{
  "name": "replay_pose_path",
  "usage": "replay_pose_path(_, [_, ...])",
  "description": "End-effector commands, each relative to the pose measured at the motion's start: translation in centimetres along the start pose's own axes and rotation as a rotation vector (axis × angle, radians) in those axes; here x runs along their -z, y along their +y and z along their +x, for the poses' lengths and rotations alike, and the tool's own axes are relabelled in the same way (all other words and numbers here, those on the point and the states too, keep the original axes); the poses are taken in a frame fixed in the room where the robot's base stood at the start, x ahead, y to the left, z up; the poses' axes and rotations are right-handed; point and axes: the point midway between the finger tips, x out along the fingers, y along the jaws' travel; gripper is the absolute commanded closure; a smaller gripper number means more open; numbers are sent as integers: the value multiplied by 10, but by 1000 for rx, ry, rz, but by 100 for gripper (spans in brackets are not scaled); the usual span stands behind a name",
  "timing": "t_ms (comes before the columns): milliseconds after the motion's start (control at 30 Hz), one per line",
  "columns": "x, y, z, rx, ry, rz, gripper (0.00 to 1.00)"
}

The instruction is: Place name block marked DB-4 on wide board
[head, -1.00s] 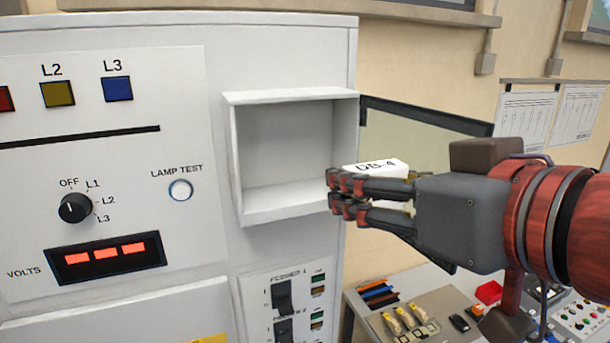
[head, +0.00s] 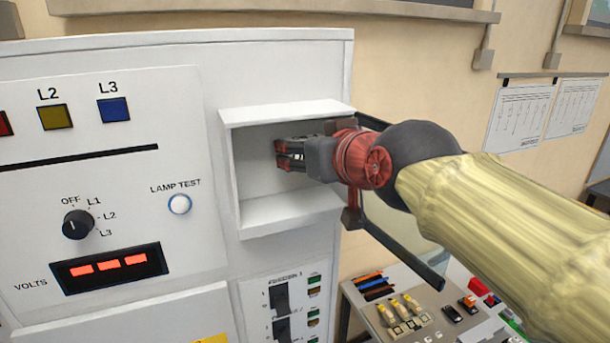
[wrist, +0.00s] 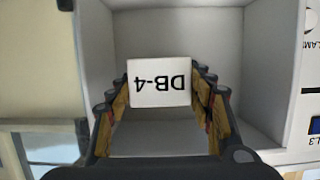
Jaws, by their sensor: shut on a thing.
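The white name block (wrist: 159,82), marked DB-4, sits between the two fingers of my gripper (wrist: 160,100) in the wrist view, its lettering upside down there. My gripper is shut on it. In the head view my gripper (head: 290,154) reaches into the open white box compartment (head: 290,214) on the cabinet front, and the block is hidden behind it. The compartment's walls also surround the block in the wrist view (wrist: 222,40). I cannot tell whether the block touches the compartment's back or floor. No board that I can name as the wide board is clear.
The cabinet panel (head: 110,215) left of the compartment carries a knob (head: 78,224), a lamp test button (head: 179,204) and lit displays. Feeder switches (head: 281,297) are below. An open door (head: 405,235) hangs at the compartment's right. A bench with several small parts stands lower right.

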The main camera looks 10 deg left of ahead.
Motion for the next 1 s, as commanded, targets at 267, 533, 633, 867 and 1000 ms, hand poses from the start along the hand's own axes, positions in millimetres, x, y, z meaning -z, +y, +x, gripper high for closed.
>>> replay_pose_path(267, [-28,0,10,0,1,0,73])
replay_pose_path(533, [-60,0,20,0,-2,1,73])
replay_pose_path(633, [-64,0,24,0,0,2,73])
replay_pose_path(867, [-65,0,26,0,1,-1,73])
replay_pose_path(1000, [-67,0,26,0,1,-1,73])
